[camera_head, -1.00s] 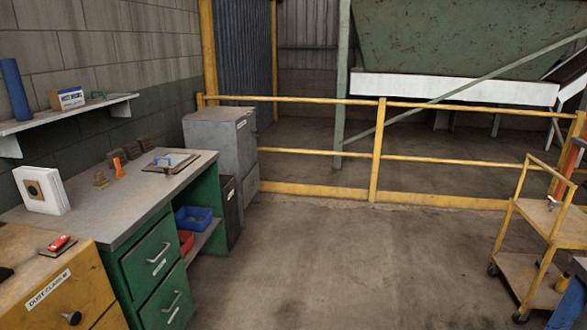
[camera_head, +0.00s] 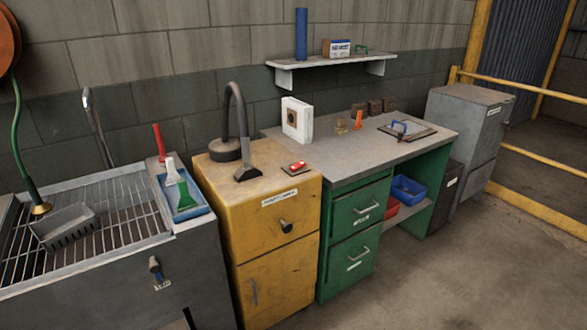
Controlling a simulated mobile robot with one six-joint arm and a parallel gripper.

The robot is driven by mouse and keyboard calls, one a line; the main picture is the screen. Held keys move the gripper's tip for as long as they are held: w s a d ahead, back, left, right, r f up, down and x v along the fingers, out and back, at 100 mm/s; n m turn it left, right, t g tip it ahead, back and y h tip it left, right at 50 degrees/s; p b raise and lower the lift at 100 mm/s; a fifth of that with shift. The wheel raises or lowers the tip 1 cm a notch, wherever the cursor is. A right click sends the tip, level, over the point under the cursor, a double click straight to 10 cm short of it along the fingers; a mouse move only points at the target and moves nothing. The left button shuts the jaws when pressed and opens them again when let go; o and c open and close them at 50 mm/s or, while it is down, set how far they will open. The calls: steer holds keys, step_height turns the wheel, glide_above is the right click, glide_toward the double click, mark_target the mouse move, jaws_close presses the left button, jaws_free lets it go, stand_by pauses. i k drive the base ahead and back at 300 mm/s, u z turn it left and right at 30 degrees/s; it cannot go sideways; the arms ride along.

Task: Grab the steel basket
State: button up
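A grey metal basket (camera_head: 65,228) with slotted sides rests on the wire grate of the sink (camera_head: 120,205) at the left. It appears to be the steel basket. The brass nozzle of a green hose hangs at its upper left edge, and I cannot tell whether they touch. My gripper is not in view.
A blue tray (camera_head: 203,206) with brushes sits on the sink's right ledge. Beside it stand a yellow cabinet (camera_head: 278,260) with a black hose and a green workbench (camera_head: 350,230). A faucet (camera_head: 97,125) rises behind the sink. The floor (camera_head: 450,275) at right is clear.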

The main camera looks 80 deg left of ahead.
mark_target(57, 230)
steer(key=z, duration=0.05)
steer(key=k, duration=0.2)
steer(key=u, duration=2.65)
steer(key=k, duration=0.2)
steer(key=u, duration=1.75)
steer(key=k, duration=0.2)
steer(key=u, duration=1)
